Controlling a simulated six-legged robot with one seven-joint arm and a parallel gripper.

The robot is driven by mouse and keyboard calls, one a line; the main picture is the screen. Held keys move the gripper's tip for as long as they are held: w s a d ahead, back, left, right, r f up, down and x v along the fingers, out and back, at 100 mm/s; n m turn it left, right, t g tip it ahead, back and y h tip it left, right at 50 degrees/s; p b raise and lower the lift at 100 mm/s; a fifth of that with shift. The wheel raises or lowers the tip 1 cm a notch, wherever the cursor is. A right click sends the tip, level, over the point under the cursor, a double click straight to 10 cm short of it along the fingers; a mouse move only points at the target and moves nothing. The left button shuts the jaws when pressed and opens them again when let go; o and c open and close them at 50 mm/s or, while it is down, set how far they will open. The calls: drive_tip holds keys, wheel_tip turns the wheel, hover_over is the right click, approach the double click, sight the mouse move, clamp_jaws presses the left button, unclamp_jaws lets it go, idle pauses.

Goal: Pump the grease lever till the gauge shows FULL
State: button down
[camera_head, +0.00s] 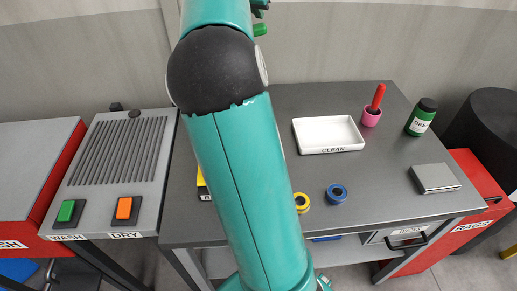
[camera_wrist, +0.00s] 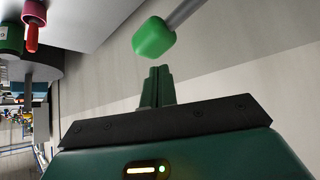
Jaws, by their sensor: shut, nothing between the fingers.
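In the wrist view a bright green knob (camera_wrist: 153,38) sits on the end of a grey rod, likely the grease lever. My gripper (camera_wrist: 157,80) is shut and empty, with its dark green fingers pointing toward the knob. The fingertips appear just short of the knob, with a small gap in the picture. In the head view a bit of green (camera_head: 261,29), probably the same knob, shows beside my arm near the top. My arm hides most of that area. No gauge is visible in either view.
A dark workbench (camera_head: 290,105) holds a white CLEAN tray (camera_head: 328,134), a pink cup (camera_head: 371,117) with a red handle, a green bottle (camera_head: 421,117), a grey box (camera_head: 434,178) and blue (camera_head: 337,193) and yellow (camera_head: 301,203) rings. A WASH/DRY panel (camera_head: 95,205) stands left.

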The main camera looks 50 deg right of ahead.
drive_tip(key=shift+f, duration=0.1)
idle(0.5)
drive_tip(key=shift+f, duration=4.9)
drive_tip(key=shift+r, duration=5)
drive_tip(key=shift+f, duration=0.1)
